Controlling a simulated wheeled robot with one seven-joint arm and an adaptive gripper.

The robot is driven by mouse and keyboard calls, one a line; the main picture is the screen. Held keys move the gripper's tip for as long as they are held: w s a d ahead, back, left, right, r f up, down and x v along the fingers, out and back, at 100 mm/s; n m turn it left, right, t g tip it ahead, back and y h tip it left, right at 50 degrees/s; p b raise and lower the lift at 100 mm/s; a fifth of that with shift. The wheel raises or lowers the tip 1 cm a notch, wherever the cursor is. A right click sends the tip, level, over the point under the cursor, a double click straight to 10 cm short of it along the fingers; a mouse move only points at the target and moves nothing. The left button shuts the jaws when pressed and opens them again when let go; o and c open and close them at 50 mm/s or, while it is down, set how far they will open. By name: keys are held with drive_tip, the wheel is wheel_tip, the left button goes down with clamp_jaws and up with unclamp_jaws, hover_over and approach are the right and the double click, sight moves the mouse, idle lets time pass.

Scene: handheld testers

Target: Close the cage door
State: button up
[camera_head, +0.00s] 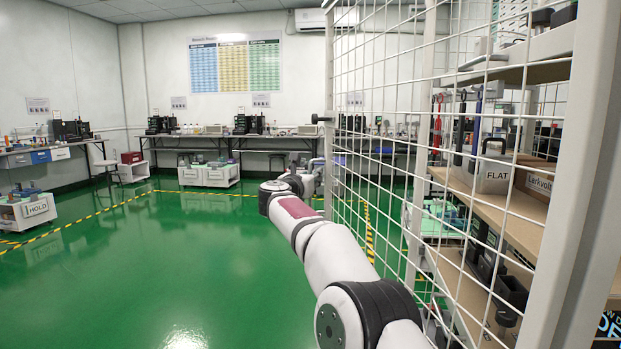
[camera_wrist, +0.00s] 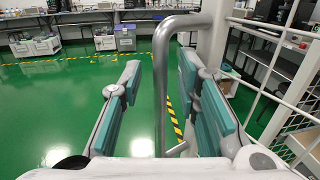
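The cage door (camera_head: 385,130) is a white wire mesh panel in a pale frame, running from the middle of the head view toward the near right post. Its handle (camera_wrist: 160,95), a grey curved metal tube, stands upright in the wrist view and joins the pale door frame (camera_wrist: 212,40) at the top. My gripper (camera_wrist: 160,62) is open, with its teal-padded fingers on either side of the handle and gaps visible on both sides. In the head view my gripper (camera_head: 308,165) is small beside the door's far edge, and its fingers are hard to make out.
A near post (camera_head: 585,190) stands at the right. Green floor (camera_head: 170,270) is clear to the left. Workbenches (camera_head: 200,145) line the far wall.

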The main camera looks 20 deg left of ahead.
drive_tip(key=shift+s, duration=0.1)
drive_tip(key=s, duration=1.1)
drive_tip(key=shift+s, duration=0.4)
